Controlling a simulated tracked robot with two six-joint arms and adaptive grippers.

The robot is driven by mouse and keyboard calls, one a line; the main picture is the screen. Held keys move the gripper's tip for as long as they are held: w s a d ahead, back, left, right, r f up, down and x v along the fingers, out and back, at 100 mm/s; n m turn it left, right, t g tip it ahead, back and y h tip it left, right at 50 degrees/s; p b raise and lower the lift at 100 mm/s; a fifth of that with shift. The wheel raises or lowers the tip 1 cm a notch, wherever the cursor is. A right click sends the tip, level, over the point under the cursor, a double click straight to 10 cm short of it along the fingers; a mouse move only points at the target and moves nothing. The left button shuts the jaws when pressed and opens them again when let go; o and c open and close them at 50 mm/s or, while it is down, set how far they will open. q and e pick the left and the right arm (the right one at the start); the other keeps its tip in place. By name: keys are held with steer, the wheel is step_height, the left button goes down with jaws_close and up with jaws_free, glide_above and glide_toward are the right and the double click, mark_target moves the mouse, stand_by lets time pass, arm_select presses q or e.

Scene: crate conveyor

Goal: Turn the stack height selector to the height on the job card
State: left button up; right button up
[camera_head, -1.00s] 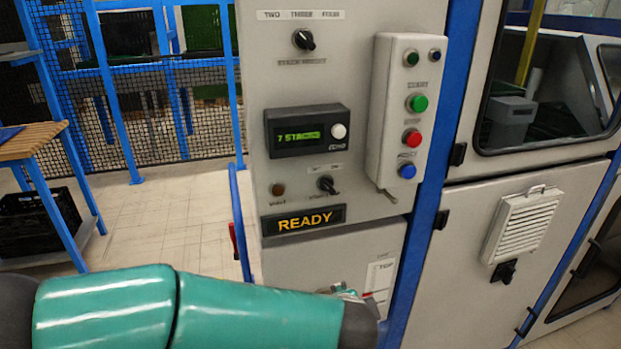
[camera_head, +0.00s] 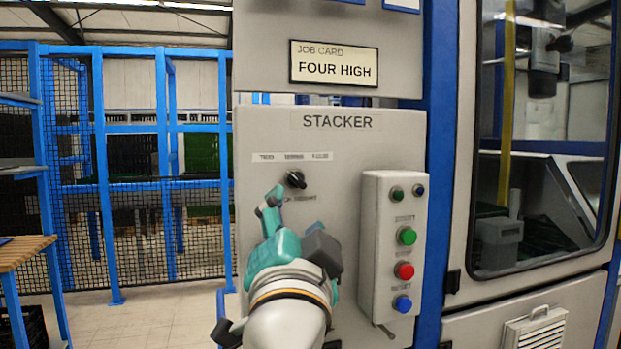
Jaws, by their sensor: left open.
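The job card (camera_head: 333,64) above the panel reads FOUR HIGH. The stack height selector (camera_head: 296,180) is a small black knob on the grey STACKER panel (camera_head: 262,130). A label strip (camera_head: 293,157) above it is blurred now; the earlier frame reads TWO, THREE, FOUR from left to right. I cannot tell for sure which mark the knob points at. My left gripper (camera_head: 282,208), teal and dark grey, is open just below the knob, one fingertip showing to its lower left. The other fingertip is unclear. I see no contact with the knob. My right gripper is not in view.
A button box (camera_head: 372,250) with green, red and blue buttons stands out from the panel just right of my left arm. A windowed machine cabinet (camera_head: 540,270) is farther right. Blue mesh fencing (camera_head: 140,240) stands at the left. My arm covers the lower panel.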

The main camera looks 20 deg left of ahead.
mark_target(298, 184)
arm_select(q)
steer(key=p+x, duration=0.3)
steer(key=x, duration=0.6)
steer(key=shift+w+a, duration=0.1)
steer(key=shift+w, duration=0.3)
